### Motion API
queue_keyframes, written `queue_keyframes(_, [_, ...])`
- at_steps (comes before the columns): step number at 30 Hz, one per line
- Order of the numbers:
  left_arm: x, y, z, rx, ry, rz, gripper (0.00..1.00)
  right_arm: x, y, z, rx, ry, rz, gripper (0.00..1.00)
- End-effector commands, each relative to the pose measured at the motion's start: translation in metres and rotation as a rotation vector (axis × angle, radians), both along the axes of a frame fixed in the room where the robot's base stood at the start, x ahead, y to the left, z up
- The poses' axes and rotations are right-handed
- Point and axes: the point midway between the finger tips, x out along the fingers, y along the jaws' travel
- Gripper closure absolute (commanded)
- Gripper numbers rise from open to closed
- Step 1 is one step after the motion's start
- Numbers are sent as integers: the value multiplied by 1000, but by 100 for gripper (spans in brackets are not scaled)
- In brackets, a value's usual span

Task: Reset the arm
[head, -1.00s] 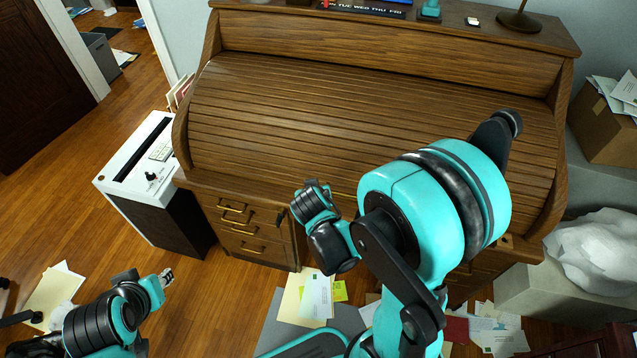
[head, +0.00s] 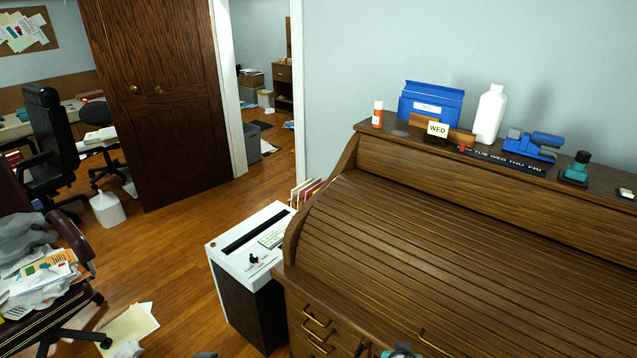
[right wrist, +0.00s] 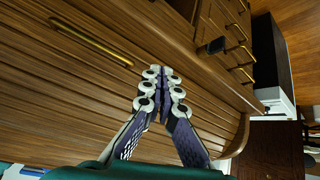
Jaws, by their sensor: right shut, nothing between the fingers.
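In the right wrist view, my right gripper (right wrist: 160,74) is shut and empty. Its two fingers meet at the tips in front of the wooden roll-top desk (right wrist: 60,95). I cannot tell the exact gap to the desk. In the head view, the closed slatted top of the desk (head: 430,245) fills the lower right. Only a small teal and black piece of my arm shows at the bottom edge there. My left gripper is not in view.
A white and black shredder (head: 255,290) stands left of the desk. A blue box (head: 430,103), a white bottle (head: 489,115) and a blue stapler-like tool (head: 533,145) stand on the desk's top shelf. A chair heaped with papers (head: 40,280) is at left. Wood floor lies between.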

Motion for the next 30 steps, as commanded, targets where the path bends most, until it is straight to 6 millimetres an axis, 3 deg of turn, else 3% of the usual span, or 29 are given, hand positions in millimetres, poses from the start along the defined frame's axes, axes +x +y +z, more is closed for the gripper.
queue_keyframes(9, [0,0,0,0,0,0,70,-40,12,65,87,41,152,100])
queue_keyframes(15, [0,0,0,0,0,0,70,-66,21,91,122,38,226,100])
queue_keyframes(30, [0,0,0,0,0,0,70,-75,24,100,132,33,250,100])
